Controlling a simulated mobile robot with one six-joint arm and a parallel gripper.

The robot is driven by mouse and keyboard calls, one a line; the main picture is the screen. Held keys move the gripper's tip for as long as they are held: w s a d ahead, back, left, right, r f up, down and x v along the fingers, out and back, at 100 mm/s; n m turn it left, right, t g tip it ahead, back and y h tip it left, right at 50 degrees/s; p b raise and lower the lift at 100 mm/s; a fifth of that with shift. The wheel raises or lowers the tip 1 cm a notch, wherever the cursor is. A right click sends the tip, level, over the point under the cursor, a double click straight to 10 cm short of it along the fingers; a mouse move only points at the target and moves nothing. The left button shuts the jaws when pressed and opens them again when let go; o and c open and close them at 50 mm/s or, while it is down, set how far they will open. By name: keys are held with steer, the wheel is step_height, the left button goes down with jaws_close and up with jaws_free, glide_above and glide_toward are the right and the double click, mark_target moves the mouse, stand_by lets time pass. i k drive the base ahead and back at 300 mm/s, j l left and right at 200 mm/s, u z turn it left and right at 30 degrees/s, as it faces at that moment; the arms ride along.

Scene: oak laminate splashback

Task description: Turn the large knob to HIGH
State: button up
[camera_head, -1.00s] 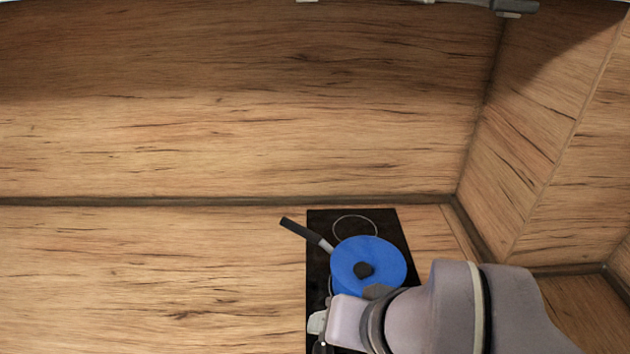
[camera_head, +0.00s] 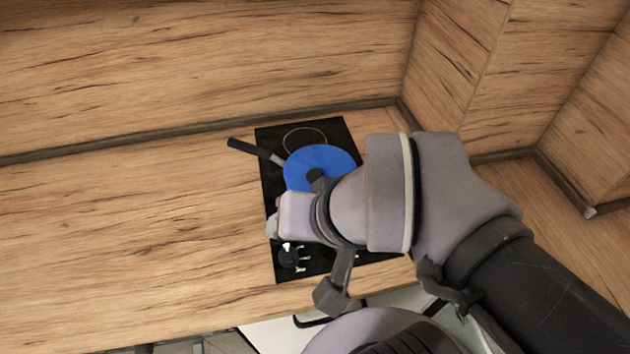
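A dark round knob (camera_head: 289,257) with white marks around it sits at the front left of the black cooktop (camera_head: 268,172). Its pointer and labels are too small to read. Another white mark shows farther right on the front strip, and my arm hides much of that strip, so I cannot tell whether this is the large knob. My gripper (camera_head: 272,226) is over the left part of the cooktop, just behind the knob in the picture. Its fingers are mostly hidden by my wrist, and I cannot see whether they touch anything.
A blue-covered pan (camera_head: 312,162) with a black handle (camera_head: 254,149) pointing back left stands on the cooktop, close behind my wrist. The wooden counter (camera_head: 130,240) to the left is clear. Wooden walls (camera_head: 200,70) close off the back and right.

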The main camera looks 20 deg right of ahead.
mark_target(289, 255)
steer(key=k+u, duration=0.2)
steer(key=u, duration=0.2)
steer(key=k+u, duration=0.15)
steer(key=u, duration=0.2)
